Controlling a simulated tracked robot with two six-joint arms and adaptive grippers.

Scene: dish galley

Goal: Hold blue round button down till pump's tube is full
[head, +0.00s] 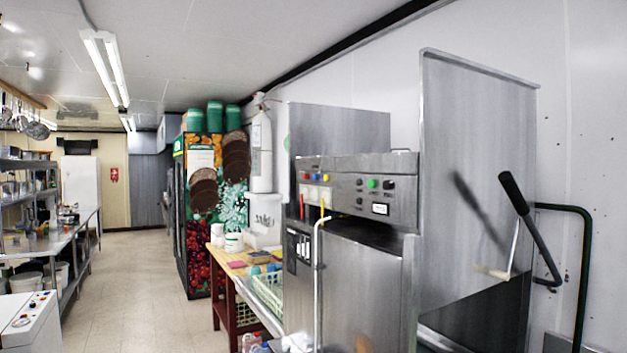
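A steel machine (360,270) stands at the right, with a control panel (345,192) along its upper front. A small blue round button (319,177) sits on the panel's left part, between a red button (306,176) and a yellow button (327,177). A green button (372,183) and dark knobs are further right. A low white cabinet (22,325) at the lower left also has small coloured controls on top, too small to tell apart. I cannot identify the pump's tube or its level. Neither of my grippers is in view.
A tall steel panel (470,170) and a black-gripped lever (514,193) stand right of the machine. A wooden table (238,270) with a green basket (268,290) is left of it. Steel shelving (50,245) lines the far left. The tiled floor (135,290) between is clear.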

